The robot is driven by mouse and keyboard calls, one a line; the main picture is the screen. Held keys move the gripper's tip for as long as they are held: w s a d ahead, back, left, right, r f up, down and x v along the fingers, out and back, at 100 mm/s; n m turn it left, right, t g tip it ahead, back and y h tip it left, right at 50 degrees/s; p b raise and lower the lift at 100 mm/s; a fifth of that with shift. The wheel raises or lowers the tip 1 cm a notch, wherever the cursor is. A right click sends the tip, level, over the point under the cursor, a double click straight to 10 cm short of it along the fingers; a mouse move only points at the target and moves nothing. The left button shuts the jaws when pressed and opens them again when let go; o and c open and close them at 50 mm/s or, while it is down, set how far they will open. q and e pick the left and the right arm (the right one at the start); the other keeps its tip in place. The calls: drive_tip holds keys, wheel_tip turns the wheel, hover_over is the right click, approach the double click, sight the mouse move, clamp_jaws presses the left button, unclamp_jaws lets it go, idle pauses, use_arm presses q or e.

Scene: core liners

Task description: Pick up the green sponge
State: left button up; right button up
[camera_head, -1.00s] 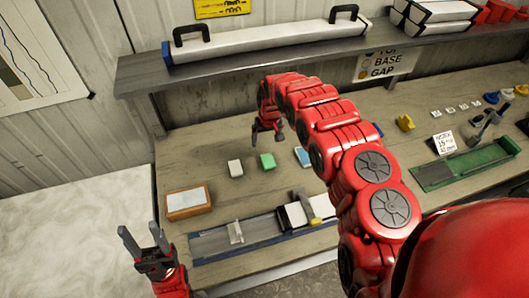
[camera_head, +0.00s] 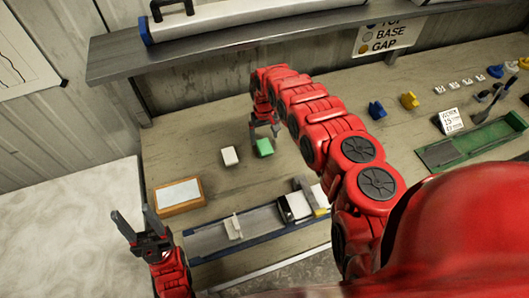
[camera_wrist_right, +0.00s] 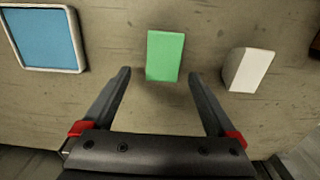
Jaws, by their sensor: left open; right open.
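The green sponge (camera_head: 264,147) lies on the wooden bench, and it also shows in the right wrist view (camera_wrist_right: 165,55). My right gripper (camera_head: 265,136) is open just above and behind it in the head view. In the right wrist view the open fingers (camera_wrist_right: 160,75) point toward the sponge, one to each side of its near end, with nothing between them gripped. My left gripper (camera_head: 141,226) is open and empty, off the bench's front left corner.
A white block (camera_head: 230,156) lies just left of the sponge. A blue-faced tray (camera_wrist_right: 45,38) lies on its other side. An orange box (camera_head: 179,196) and a long core tray (camera_head: 205,238) are nearer the front. A shelf (camera_head: 230,48) overhangs the back.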

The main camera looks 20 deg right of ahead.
sight(264, 144)
drive_tip(key=shift+s+f, duration=0.1)
drive_tip(key=shift+s, duration=0.05)
drive_tip(key=shift+s+f, duration=0.1)
drive_tip(key=shift+f, duration=0.2)
wheel_tip(264, 144, down, 5)
drive_tip(key=b, duration=0.3)
drive_tip(key=shift+a+r+b, duration=0.1)
drive_tip(key=shift+a+b, duration=0.05)
drive_tip(key=shift+b, duration=0.2)
drive_tip(key=shift+r, duration=0.2)
drive_tip(key=shift+c, duration=0.8)
drive_tip(key=c, duration=1.2)
drive_tip(key=shift+c, duration=0.2)
drive_tip(key=shift+r, duration=0.15)
